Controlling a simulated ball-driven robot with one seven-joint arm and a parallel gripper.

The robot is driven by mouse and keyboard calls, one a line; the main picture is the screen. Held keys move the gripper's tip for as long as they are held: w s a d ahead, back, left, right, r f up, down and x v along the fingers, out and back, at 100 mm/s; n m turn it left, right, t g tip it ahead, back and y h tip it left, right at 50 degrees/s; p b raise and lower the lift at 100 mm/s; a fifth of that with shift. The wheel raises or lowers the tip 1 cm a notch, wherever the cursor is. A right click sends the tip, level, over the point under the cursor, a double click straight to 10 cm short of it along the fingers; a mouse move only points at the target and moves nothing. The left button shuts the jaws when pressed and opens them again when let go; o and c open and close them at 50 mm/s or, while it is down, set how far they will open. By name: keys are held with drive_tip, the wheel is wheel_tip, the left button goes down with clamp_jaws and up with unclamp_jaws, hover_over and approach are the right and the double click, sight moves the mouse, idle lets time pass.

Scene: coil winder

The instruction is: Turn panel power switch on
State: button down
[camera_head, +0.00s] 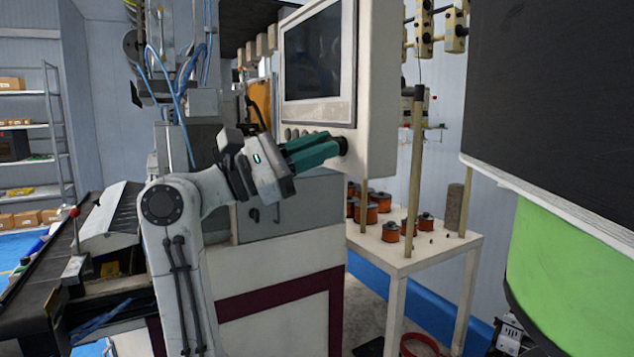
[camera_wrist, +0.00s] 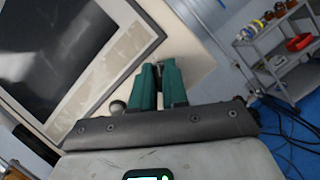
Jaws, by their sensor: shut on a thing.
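The panel (camera_head: 374,95) is a cream box with a dark screen (camera_head: 314,56) and a row of small knobs along its lower edge. My gripper (camera_head: 340,146) has teal fingers and reaches to the lower right corner of the panel face. Its fingertips are closed around a dark knob-like switch (camera_head: 343,146) there, mostly hidden by the fingers. In the wrist view my gripper (camera_wrist: 159,72) meets the panel (camera_wrist: 190,45) near its edge, with a dark piece between the fingertips. A round silver knob (camera_wrist: 117,108) stands beside the left finger. The switch's position cannot be told.
A white table (camera_head: 405,262) with copper spools (camera_head: 390,231) and upright posts stands right of the panel. A black and green machine part (camera_head: 570,270) fills the near right. A conveyor (camera_head: 40,300) lies at left. Shelves (camera_wrist: 280,55) stand beyond the panel in the wrist view.

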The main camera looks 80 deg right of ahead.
drive_tip(key=shift+m+t+y+b, duration=0.35)
drive_tip(key=shift+m+y+b, duration=0.35)
drive_tip(key=shift+m+b, duration=1.05)
drive_tip(key=shift+m+t+y+b, duration=0.3)
drive_tip(key=shift+m+y+b, duration=0.6)
drive_tip(key=shift+m, duration=1.5)
drive_tip(key=shift+m+t+y+b, duration=0.35)
drive_tip(key=shift+m+y+b, duration=0.15)
drive_tip(key=shift+m+b, duration=1.35)
drive_tip(key=shift+m, duration=0.4)
drive_tip(key=c, duration=1.1)
unclamp_jaws()
drive_tip(key=shift+c, duration=0.2)
drive_tip(key=shift+w, duration=0.1)
drive_tip(key=p+v, duration=0.2)
drive_tip(key=v, duration=0.8)
drive_tip(key=shift+w+a, duration=0.15)
drive_tip(key=shift+w, duration=0.2)
